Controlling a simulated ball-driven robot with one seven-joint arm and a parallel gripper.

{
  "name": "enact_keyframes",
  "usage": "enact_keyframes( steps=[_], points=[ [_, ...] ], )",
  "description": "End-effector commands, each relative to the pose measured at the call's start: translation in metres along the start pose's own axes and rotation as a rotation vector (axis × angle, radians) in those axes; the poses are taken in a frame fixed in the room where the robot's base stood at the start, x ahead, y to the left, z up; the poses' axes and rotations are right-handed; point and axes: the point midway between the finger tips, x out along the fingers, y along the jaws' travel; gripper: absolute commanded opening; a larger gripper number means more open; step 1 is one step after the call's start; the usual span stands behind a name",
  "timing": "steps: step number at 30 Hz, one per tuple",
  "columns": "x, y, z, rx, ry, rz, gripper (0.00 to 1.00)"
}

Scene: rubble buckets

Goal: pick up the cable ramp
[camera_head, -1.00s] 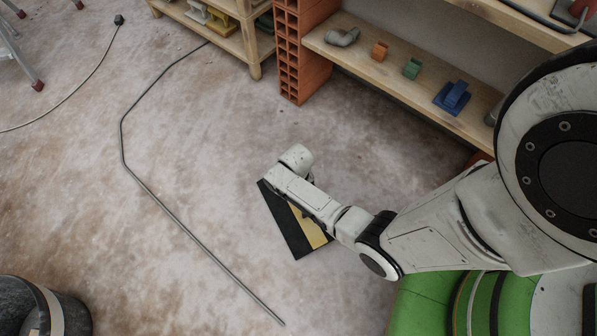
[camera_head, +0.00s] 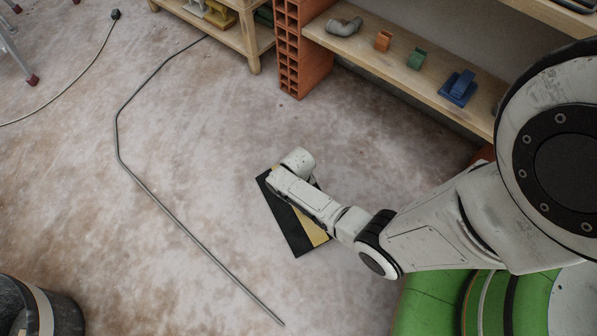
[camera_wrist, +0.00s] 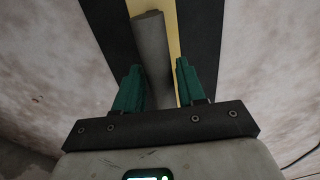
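The cable ramp (camera_head: 278,214) is a black slab with a yellow band, on the floor under my arm in the head view. My wrist hides part of it there. The wrist view shows its black and yellow top (camera_wrist: 205,35) and a grey raised bar (camera_wrist: 150,45) on it. My gripper (camera_wrist: 159,70) has its two green fingers apart, one on each side of the grey bar. A strip of yellow shows between the bar and the right finger. The left finger overlaps the bar's edge in the picture; I cannot tell whether it touches.
A low wooden shelf (camera_head: 390,70) with a grey pipe elbow (camera_head: 344,26), orange, green and blue pieces stands behind. A brick stack (camera_head: 303,50) supports it. A bent rod (camera_head: 185,228) lies on the floor to the left. A dark bucket (camera_head: 45,310) stands at lower left.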

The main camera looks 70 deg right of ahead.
Motion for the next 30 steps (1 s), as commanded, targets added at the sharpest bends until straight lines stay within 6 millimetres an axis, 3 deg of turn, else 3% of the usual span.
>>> enact_keyframes(
  steps=[12,30],
  points=[
    [0.0001,-0.0001,0.0003,0.0,0.0,0.0,0.0],
    [0.0002,-0.0001,0.0004,0.0,-0.001,0.0,0.0]
  ],
)
